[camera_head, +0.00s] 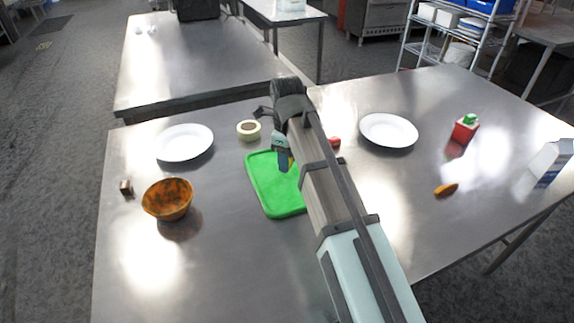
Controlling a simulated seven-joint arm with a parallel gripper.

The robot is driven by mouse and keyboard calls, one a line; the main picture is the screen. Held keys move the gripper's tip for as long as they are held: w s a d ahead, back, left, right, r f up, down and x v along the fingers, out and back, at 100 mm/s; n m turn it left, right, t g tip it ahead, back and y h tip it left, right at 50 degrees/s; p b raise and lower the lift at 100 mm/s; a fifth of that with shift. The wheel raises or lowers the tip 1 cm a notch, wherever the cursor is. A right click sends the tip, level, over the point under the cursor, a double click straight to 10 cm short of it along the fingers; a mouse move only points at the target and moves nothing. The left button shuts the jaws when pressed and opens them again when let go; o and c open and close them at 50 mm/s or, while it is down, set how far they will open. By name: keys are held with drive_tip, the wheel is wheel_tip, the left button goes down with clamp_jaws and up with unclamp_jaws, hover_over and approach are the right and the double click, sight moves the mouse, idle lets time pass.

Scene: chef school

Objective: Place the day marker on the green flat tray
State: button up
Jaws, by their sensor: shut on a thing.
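The green flat tray (264,190) lies on the steel table, its right part hidden behind my arm. My gripper (281,147) points down over the far part of the tray. It is shut on a small blue upright thing (284,162) with a bit of yellow beside it, which I take to be the day marker. The arm hides part of it. I cannot tell whether its lower end touches the tray or hangs just above it.
A tape roll (248,130) stands just beyond the tray. A white plate (184,143) and a brown bowl (167,199) are to the left. Another plate (388,130) is to the right, with a red thing (334,142) near my arm. The table's front left is clear.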

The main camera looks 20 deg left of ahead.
drive_tip(key=shift+f, duration=1.25)
drive_tip(key=shift+f, duration=0.1)
drive_tip(key=o, duration=1)
wheel_tip(320, 180, up, 12)
drive_tip(key=shift+r, duration=0.15)
